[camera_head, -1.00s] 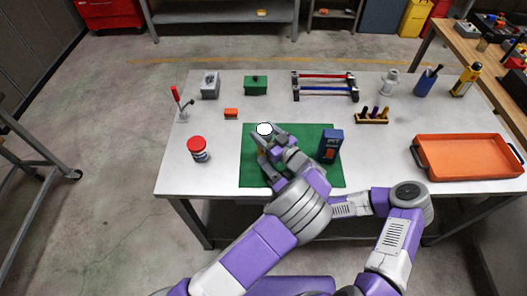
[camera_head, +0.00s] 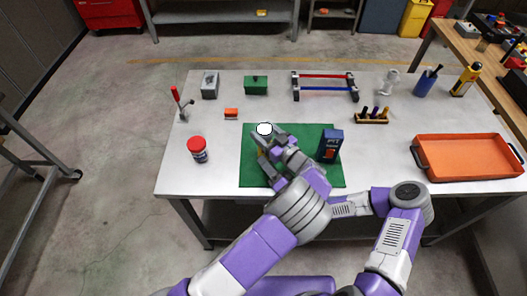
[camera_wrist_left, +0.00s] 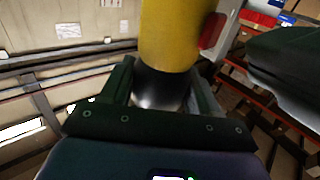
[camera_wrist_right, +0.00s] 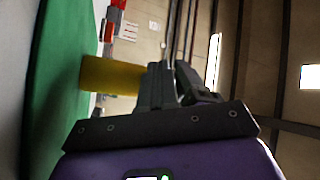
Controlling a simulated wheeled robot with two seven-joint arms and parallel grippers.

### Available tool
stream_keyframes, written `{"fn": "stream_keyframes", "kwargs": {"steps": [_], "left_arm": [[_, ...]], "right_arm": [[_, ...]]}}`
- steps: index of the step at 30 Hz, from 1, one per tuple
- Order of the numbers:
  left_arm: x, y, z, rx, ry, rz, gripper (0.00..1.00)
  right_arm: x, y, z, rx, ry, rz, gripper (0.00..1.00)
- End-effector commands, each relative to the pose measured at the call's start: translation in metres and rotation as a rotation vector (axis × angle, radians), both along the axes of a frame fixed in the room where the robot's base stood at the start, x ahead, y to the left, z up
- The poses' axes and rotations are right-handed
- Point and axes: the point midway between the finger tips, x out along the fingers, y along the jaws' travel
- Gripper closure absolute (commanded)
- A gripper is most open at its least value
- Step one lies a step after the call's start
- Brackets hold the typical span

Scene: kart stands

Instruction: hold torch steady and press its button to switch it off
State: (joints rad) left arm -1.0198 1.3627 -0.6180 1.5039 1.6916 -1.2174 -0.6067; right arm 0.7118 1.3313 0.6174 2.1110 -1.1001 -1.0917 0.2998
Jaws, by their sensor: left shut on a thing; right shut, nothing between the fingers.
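The torch has a bright white round end (camera_head: 264,129) facing up over the green mat in the head view. In the left wrist view its yellow body (camera_wrist_left: 178,30) shows, with a red button (camera_wrist_left: 212,32) on its right side. My left gripper (camera_wrist_left: 160,85) is shut around the torch's dark lower end. My right gripper (camera_wrist_right: 168,78) is shut and empty, its fingertips close beside the yellow torch body (camera_wrist_right: 108,74) in the right wrist view. I cannot tell whether they touch it. The button is hidden there, and my arm hides much of both grippers in the head view.
The green mat (camera_head: 318,178) lies below on the white table. An orange tray (camera_head: 466,158) is far right. Several tools line the back. The front left table is clear.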

Motion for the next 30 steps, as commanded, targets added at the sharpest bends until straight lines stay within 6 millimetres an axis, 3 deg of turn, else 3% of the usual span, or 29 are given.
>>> {"fn": "stream_keyframes", "kwargs": {"steps": [30], "left_arm": [[0.0000, 0.0000, 0.0000, 0.000, 0.000, 0.000, 0.79]], "right_arm": [[0.0087, -0.0005, 0.0001, 0.000, 0.000, 0.000, 1.00]]}}
